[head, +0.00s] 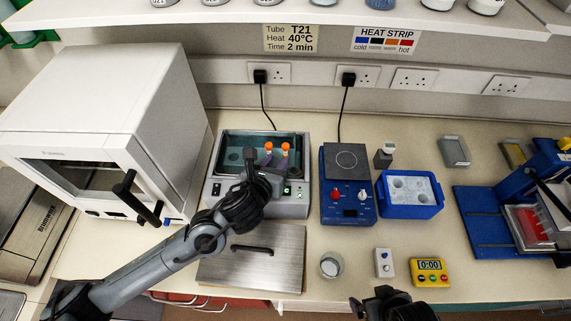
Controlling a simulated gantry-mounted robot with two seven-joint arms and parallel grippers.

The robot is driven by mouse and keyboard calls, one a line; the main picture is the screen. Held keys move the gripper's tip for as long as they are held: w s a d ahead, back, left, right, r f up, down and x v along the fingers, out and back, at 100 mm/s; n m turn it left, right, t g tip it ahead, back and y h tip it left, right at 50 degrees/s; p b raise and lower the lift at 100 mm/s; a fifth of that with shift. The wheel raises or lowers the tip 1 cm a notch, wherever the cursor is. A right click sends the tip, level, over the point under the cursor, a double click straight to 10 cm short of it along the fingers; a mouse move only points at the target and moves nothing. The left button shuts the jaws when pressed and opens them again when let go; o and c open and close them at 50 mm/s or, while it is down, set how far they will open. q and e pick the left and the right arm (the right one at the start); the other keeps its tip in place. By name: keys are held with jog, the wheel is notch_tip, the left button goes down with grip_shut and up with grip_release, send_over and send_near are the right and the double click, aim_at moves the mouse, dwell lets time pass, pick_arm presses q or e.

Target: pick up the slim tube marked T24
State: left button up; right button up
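Two slim tubes with orange caps stand close together in the water bath (305,205), a left tube (268,147) and a right tube (285,147). Their bodies look dark purple, and their marks are too small to read, so I cannot tell which is T24. My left gripper (252,160) is over the bath's front edge, just left of and in front of the tubes. It is seen from behind and its fingers are not clear. My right gripper (385,298) is low at the bottom edge, apart from the tubes, its fingers unclear.
A metal lid (220,270) with a black handle lies before the bath. A white oven (100,100) stands left. A blue hotplate (347,210), blue ice box (410,208), glass beaker (332,265) and yellow timer (429,279) are right. A wall sign (290,38) reads T21.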

aim_at(285, 149)
pick_arm(q)
jog(key=shift+m, duration=0.7)
jog(key=x, duration=0.5)
jog(key=shift+w+a, duration=0.1)
jog(key=shift+a, duration=0.05)
jog(key=shift+f+x, duration=0.1)
jog(key=shift+x, duration=1.55)
jog(key=shift+f+x, duration=0.15)
jog(key=shift+x, duration=1.5)
jog(key=shift+a, duration=0.2)
grip_shut()
